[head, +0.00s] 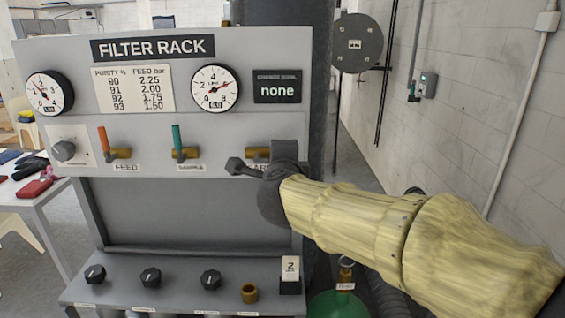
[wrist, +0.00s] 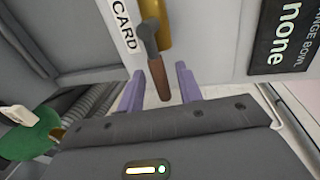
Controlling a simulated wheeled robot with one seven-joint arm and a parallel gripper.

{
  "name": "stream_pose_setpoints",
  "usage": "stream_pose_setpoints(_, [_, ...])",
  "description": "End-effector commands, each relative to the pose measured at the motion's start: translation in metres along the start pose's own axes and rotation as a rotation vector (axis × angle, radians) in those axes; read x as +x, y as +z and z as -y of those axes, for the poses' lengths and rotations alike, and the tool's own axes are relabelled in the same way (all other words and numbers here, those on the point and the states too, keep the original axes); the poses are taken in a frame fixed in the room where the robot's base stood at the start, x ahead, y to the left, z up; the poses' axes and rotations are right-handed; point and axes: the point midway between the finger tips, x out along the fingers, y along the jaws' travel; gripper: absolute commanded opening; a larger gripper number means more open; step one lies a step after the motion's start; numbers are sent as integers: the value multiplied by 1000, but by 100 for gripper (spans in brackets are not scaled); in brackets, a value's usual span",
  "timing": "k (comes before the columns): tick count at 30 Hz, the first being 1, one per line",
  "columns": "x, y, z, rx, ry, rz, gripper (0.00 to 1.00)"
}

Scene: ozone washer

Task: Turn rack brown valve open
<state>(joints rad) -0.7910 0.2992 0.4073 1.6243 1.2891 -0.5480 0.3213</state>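The rack's brown valve shows in the wrist view as a brass body with a grey stem and a brown handle (wrist: 160,80). A label ending in "CARD" is beside it. In the head view only its brass body (head: 256,154) shows, at the right end of the valve row; my gripper hides its handle. My gripper (wrist: 161,72) is open, with its two purple fingers on either side of the brown handle. A gap shows on each side of the handle, and I cannot see contact. In the head view my gripper (head: 275,180) is against the rack's right front, fingers hidden.
The filter rack (head: 200,215) also has an orange feed valve (head: 104,143) and a green valve (head: 177,142), both with upright handles. Knobs (head: 150,277) line its lower shelf. A green tank (head: 338,304) stands below my arm. A brick wall is at right.

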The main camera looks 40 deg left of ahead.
Motion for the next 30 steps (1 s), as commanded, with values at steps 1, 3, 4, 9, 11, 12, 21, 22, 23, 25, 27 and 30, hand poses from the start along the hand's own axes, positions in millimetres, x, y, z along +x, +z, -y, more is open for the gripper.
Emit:
stream_pose_setpoints(1, [-1, 0, 0, 0, -1, -1, 36])
stream_pose_setpoints(3, [-3, 0, 1, 0, -2, 0, 36])
stream_pose_setpoints(4, [-5, 0, 1, 0, -2, 0, 36])
stream_pose_setpoints(9, [-25, 0, 0, -1, -3, 0, 36])
stream_pose_setpoints(11, [-35, 0, 0, -1, -3, 0, 36])
stream_pose_setpoints(12, [-43, 0, 1, -1, -4, 0, 36])
stream_pose_setpoints(21, [-98, 0, 1, -1, -3, -1, 36])
stream_pose_setpoints(22, [-103, 0, 1, 0, -3, 0, 36])
stream_pose_setpoints(23, [-109, 0, 1, -2, -4, 0, 36])
stream_pose_setpoints(25, [-122, 0, 1, 0, -3, 0, 36])
stream_pose_setpoints(27, [-135, 0, 1, 0, -3, 0, 36])
stream_pose_setpoints(30, [-152, 0, 0, 0, -2, 0, 36])
